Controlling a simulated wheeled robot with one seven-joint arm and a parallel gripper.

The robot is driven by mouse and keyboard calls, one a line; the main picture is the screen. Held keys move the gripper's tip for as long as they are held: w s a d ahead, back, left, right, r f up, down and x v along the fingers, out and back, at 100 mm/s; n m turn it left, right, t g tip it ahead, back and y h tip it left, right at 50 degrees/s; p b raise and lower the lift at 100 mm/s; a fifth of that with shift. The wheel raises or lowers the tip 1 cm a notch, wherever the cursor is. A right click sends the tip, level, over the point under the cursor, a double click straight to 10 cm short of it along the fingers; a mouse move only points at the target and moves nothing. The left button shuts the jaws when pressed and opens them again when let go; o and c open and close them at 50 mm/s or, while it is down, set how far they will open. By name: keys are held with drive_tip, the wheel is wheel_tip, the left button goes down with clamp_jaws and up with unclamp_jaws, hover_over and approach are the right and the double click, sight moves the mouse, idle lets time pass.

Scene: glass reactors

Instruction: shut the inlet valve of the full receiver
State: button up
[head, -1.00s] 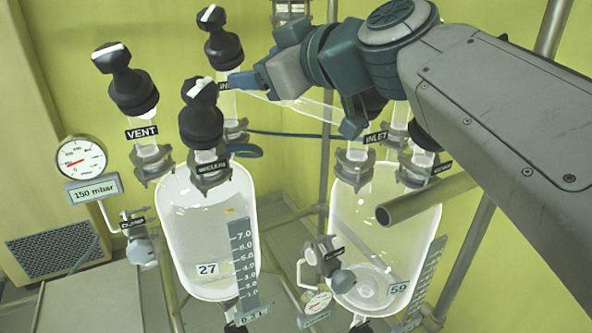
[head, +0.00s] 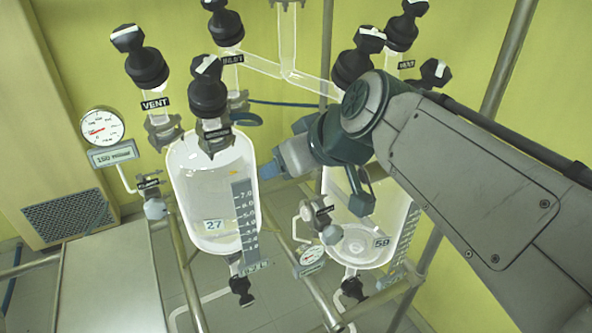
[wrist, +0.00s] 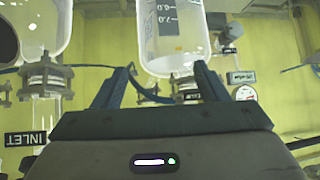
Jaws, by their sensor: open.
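Two clear glass receivers hang side by side in the head view: the left one (head: 190,170), marked 27, and the right one (head: 400,207), marked 59. I cannot tell their liquid levels. The left receiver's inlet valve (head: 225,28) is a black knob at the back, above an INLET label. The right receiver's inlet valve (head: 352,66) is a black knob with a white bar; my arm hides its lower part. My gripper (head: 316,187) is open and empty, between the receivers and below the valve knobs. Its spread blue fingers show in the wrist view (wrist: 163,70).
Other black knobs stand close by: the left vent valve (head: 140,58), a front valve (head: 208,90) and a right rear valve (head: 403,28). A glass pipe (head: 287,45) branches between the receivers. A gauge (head: 101,126) and metal frame tubes surround them.

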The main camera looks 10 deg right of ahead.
drive_tip(key=shift+s+d+f+m+g, duration=0.25)
drive_tip(key=shift+s+f+m+g, duration=0.05)
drive_tip(key=shift+s+f, duration=0.5)
